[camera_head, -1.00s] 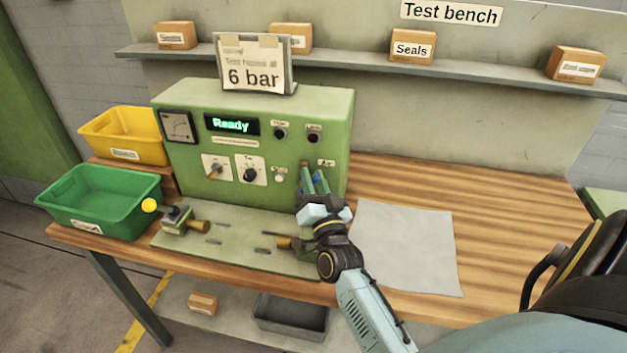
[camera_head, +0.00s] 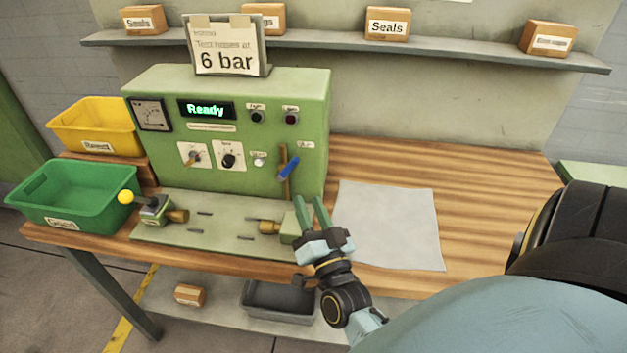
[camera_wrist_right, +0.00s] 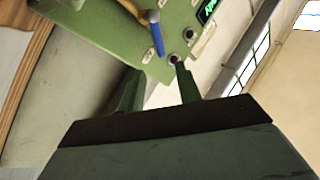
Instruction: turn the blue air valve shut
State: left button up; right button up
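The blue air valve handle (camera_head: 289,167) sits on a brown vertical pipe (camera_head: 283,187) at the lower right of the green panel's front. The handle is tilted, its upper end leaning right, and nothing touches it. It also shows in the right wrist view (camera_wrist_right: 157,38), beyond the fingers. My right gripper (camera_head: 309,203) is in front of and below the valve, apart from it. Its two green fingers are spread with an empty gap, also seen in the right wrist view (camera_wrist_right: 158,82). My left gripper is out of view.
The green test panel (camera_head: 230,95) reads "Ready". In front lies a fixture plate (camera_head: 215,233) with a yellow-knobbed clamp (camera_head: 150,207). A grey sheet (camera_head: 388,225) lies right of it on the wooden bench. Green (camera_head: 70,203) and yellow (camera_head: 97,128) bins stand left.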

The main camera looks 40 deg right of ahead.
aim_at(284, 171)
jog(key=shift+v, duration=0.95)
jog(key=shift+c, duration=0.4)
jog(key=shift+c, duration=1.1)
jog(key=shift+w+a+r+n, duration=0.15)
jog(key=shift+n, duration=0.25)
jog(key=shift+c, duration=1.2)
jog(key=shift+w+a+r+n+p, duration=0.2)
jog(key=shift+n+p, duration=0.1)
jog(key=shift+n, duration=0.4)
grip_shut()
jog(key=w+a+r+n+h+p, duration=0.1)
jog(key=w+a+r+n+p, duration=0.25)
jog(key=n, duration=1.15)
jog(key=w+a+f+x, duration=0.1)
jog(key=x, duration=0.9)
jog(key=shift+g, duration=0.4)
jog(key=shift+s+d+f, duration=1.25)
jog(key=shift+d+f, duration=0.1)
jog(key=shift+d, duration=0.15)
